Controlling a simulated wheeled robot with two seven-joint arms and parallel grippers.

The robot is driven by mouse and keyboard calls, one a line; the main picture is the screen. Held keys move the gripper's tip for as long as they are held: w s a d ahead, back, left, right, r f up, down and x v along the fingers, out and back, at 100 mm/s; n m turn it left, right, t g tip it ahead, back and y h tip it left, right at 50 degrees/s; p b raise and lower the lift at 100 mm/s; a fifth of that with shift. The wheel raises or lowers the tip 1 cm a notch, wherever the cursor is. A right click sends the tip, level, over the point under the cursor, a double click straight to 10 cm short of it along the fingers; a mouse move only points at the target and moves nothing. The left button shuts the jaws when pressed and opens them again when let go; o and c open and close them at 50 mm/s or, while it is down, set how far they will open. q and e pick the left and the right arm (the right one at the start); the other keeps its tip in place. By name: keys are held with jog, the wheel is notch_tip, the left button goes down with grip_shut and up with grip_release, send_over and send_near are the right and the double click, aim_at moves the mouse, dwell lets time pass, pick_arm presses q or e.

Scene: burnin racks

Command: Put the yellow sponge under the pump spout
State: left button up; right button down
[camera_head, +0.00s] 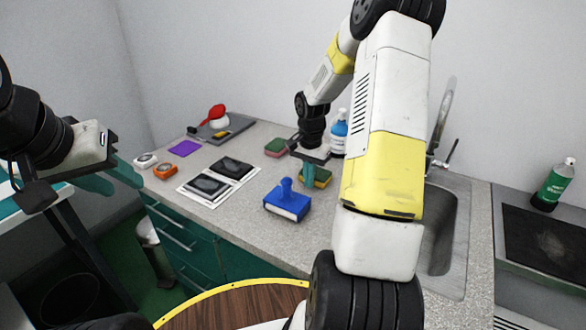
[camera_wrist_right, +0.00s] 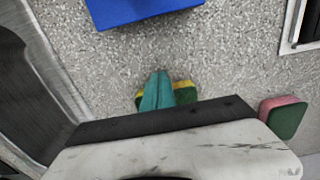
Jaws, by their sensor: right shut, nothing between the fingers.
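In the right wrist view the fingers (camera_wrist_right: 157,88) cover the middle of the sponge (camera_wrist_right: 185,92), whose ends show on both sides. I cannot tell whether they touch it. The blue pump bottle (camera_head: 339,136) stands just behind; its spout is small and partly hidden near my arm. My left gripper (camera_head: 112,179) is open and empty, off the counter's left side.
A pink-green sponge (camera_head: 276,147) lies left of the bottle. A blue stamp-like block (camera_head: 287,203) stands in front. Dark picture cards (camera_head: 207,186) lie left. The sink (camera_head: 440,235) is right, partly behind my right arm. A green bottle (camera_head: 553,185) stands far right.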

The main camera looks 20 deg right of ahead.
jog(key=w+d, duration=0.6)
jog(key=d, duration=0.1)
jog(key=shift+w, duration=0.1)
